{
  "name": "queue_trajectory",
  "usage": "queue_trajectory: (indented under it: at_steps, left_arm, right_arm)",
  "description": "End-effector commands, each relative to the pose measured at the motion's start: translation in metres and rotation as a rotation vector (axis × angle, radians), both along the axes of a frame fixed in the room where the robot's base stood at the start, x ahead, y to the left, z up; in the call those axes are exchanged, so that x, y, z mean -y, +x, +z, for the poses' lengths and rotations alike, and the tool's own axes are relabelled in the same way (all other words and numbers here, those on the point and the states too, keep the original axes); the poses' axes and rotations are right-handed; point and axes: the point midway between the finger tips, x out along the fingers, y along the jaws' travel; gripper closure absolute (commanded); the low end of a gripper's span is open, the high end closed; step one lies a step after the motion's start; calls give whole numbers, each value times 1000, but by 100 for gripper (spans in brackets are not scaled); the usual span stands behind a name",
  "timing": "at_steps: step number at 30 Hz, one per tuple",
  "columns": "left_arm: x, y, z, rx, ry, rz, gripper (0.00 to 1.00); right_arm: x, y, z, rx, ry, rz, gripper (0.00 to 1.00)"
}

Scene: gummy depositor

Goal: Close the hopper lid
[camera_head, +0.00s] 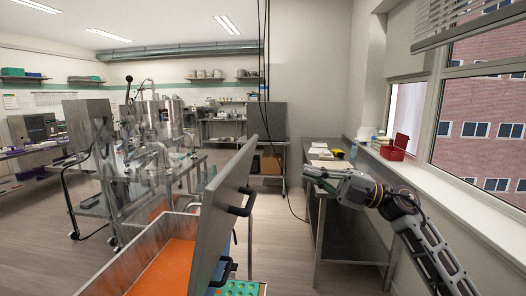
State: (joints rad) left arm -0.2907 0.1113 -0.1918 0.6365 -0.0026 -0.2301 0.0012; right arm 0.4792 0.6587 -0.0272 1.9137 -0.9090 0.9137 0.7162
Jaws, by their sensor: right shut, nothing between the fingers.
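The hopper lid (218,205) is a grey metal panel standing open, nearly upright and leaning a little to the right. It has a black upper handle (243,204) and a black lower handle (224,274) on its right face. The open hopper (115,270) lies to the left of the lid, with metal walls and an orange inside. My right gripper (308,177) is shut and empty, to the right of the lid and apart from it in the picture. My left gripper is out of view.
A grey side table (330,160) with papers stands behind my right arm, along the window wall. A red box (397,147) sits on the sill (440,195). Steel machinery (140,165) stands at the left. A green studded piece (240,288) shows below the lid.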

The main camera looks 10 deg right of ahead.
Motion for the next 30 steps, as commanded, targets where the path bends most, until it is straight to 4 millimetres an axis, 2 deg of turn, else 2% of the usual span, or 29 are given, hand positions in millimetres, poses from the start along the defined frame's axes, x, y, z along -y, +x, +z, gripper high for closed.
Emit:
queue_trajectory:
  at_steps: [6,20,30]
  left_arm:
    - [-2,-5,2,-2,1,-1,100]
    - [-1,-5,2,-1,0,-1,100]
    - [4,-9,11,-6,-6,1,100]
  right_arm:
    - [-7,-15,9,21,-71,33,100]
    - [-10,-15,10,22,-71,34,100]
    - [-36,-8,18,23,-70,34,100]
